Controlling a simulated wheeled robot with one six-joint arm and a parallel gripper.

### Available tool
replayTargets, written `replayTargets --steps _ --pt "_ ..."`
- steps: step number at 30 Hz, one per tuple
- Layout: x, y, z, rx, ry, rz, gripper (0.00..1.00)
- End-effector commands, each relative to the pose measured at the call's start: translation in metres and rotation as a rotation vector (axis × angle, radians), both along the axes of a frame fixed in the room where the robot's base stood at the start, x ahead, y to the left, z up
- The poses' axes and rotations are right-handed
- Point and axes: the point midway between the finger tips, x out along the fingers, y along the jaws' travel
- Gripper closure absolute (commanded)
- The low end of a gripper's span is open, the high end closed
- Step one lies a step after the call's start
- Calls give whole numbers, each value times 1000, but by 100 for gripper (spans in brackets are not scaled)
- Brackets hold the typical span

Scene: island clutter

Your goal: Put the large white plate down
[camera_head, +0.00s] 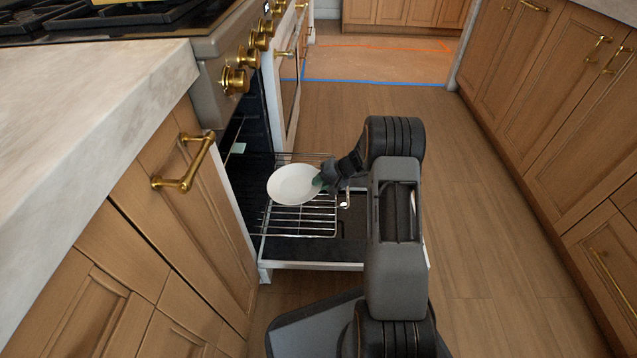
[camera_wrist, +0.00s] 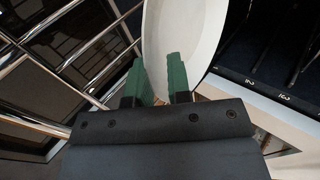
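The large white plate (camera_head: 294,184) is at the tip of my gripper (camera_head: 321,182), over the wire rack of an open oven-like appliance. In the wrist view the plate (camera_wrist: 185,30) runs between the two green fingers of my gripper (camera_wrist: 160,80), which grip its rim. The plate looks tilted. I cannot tell whether its underside touches the rack. The wire rack (camera_head: 300,222) shows below and in front of the plate, and its bars also show at the left of the wrist view (camera_wrist: 75,65).
The open door (camera_head: 310,252) lies low beneath the rack. A cabinet with a brass handle (camera_head: 185,170) and a pale countertop (camera_head: 90,90) stand at the left. Wooden cabinets (camera_head: 570,90) line the right. The wooden floor (camera_head: 470,200) between is clear.

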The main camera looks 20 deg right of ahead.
Motion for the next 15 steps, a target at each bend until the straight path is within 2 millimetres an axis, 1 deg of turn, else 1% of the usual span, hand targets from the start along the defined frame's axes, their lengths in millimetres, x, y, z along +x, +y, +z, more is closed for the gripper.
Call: replayTargets --steps 15 --pt "-5 -10 0 0 -1 -2 82"
